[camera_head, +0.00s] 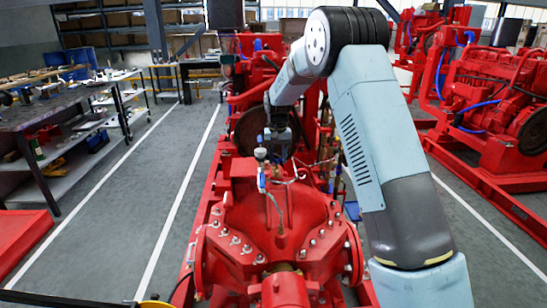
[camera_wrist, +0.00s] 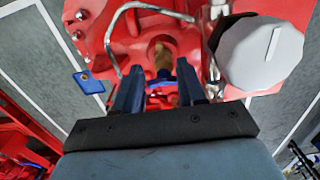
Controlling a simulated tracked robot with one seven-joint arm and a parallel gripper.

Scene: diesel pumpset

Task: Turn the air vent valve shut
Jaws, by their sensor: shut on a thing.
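The fingers and palm hide part of the valve. In the head view my gripper (camera_head: 278,150) points down above the red pump casing (camera_head: 270,220), just behind a pale-capped fitting (camera_head: 261,154). A blue lever (camera_head: 262,180) shows below that cap. The exact finger contact is too small to see there.
A large pale cap (camera_wrist: 262,50) stands close to the right of my fingers in the wrist view. A thin metal pipe (camera_wrist: 120,28) curves past on the left. A workbench (camera_head: 65,105) stands at the left, other red pumpsets (camera_head: 490,100) at the right. Grey floor (camera_head: 185,170) is clear between.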

